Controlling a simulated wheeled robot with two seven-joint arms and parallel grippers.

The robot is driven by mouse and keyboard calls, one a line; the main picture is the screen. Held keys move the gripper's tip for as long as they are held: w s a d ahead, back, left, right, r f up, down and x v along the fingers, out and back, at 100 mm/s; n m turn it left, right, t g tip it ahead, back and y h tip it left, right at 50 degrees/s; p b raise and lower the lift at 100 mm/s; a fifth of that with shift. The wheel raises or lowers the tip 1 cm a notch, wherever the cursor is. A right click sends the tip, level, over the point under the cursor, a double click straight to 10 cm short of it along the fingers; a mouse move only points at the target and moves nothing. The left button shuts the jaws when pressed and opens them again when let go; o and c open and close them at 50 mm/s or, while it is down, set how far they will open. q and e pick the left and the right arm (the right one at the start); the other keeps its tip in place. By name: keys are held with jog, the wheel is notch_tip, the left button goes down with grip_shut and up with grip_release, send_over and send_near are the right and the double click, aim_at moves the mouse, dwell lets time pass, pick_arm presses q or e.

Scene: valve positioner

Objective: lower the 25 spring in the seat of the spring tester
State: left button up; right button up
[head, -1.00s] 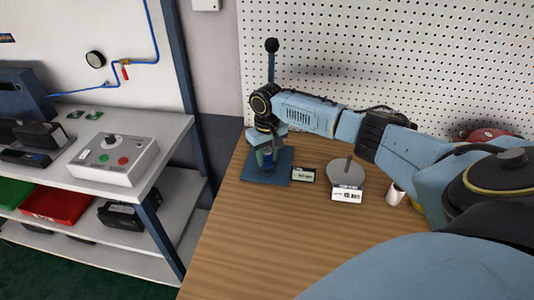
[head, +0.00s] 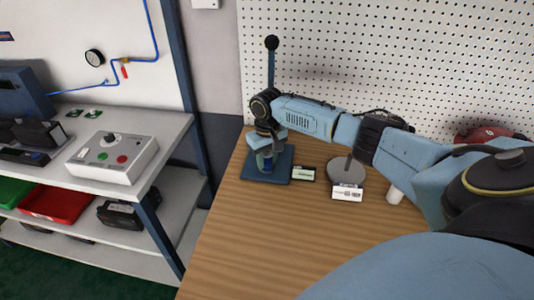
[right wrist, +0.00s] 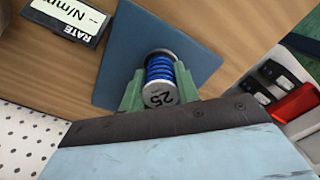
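The 25 spring (right wrist: 160,72) is a blue coil with pale metal end caps; the near cap reads "25". The green fingers of my right gripper (right wrist: 161,88) are closed around its near end, one on each side, and it looks held upright. The spring tester has a blue base plate (head: 282,168), also in the right wrist view (right wrist: 118,70), and a post with a black ball (head: 271,44) rising behind my arm. My right gripper (head: 265,157) is over the plate. The far end of the spring hides the seat; I cannot tell whether it touches. My left gripper is out of view.
A dark rate display (head: 303,173) lies right of the plate. A round grey stand (head: 346,172) with a white label (head: 347,194) stands farther right, near a white cylinder (head: 394,194). The front of the wooden table (head: 240,240) is clear.

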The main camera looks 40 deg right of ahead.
jog(key=o, duration=0.5)
jog(key=shift+o, duration=0.2)
notch_tip(320, 180, up, 13)
jog(key=p, duration=0.2)
jog(key=shift+r, duration=0.2)
jog(key=shift+a, duration=0.1)
